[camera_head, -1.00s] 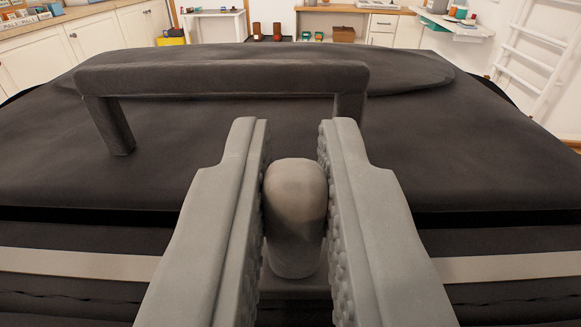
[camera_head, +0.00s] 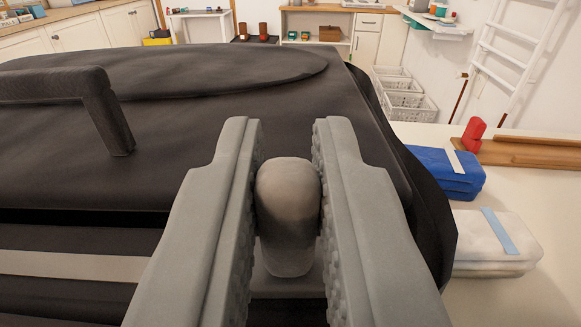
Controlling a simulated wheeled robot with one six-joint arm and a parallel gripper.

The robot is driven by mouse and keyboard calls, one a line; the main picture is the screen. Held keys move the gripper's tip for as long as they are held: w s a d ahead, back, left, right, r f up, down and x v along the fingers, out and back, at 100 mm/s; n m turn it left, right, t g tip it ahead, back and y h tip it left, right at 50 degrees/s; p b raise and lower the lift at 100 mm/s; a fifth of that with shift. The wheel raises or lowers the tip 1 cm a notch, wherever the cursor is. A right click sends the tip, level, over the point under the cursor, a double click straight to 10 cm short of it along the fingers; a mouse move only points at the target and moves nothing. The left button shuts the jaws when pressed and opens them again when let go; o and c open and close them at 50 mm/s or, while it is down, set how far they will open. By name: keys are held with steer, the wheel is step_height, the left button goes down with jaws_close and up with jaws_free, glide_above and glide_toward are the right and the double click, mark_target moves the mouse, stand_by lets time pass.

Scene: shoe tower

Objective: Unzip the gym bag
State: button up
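The black gym bag (camera_head: 200,145) fills the left and middle of the view. Its dark handle (camera_head: 115,130) stands up at the left. A grey band (camera_head: 75,265) runs along its near side, below a dark gap under the top panel. My gripper (camera_head: 287,185) is near the bag's right end. Its two grey fingers are closed on a rounded grey-brown zipper pull (camera_head: 289,215), one finger on each side. The lower part of the pull and the zipper track under the fingers are hidden.
On the pale table (camera_head: 510,295) right of the bag lie a folded blue cloth (camera_head: 445,172) and a folded white cloth (camera_head: 495,243). A red object (camera_head: 473,134) and a wooden tray (camera_head: 530,152) are behind them. White baskets (camera_head: 405,100) and a ladder (camera_head: 525,50) stand farther back.

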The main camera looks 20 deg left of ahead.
steer(key=o, duration=0.4)
steer(key=shift+s, duration=0.1)
steer(key=v, duration=1.7)
steer(key=shift+s, duration=0.15)
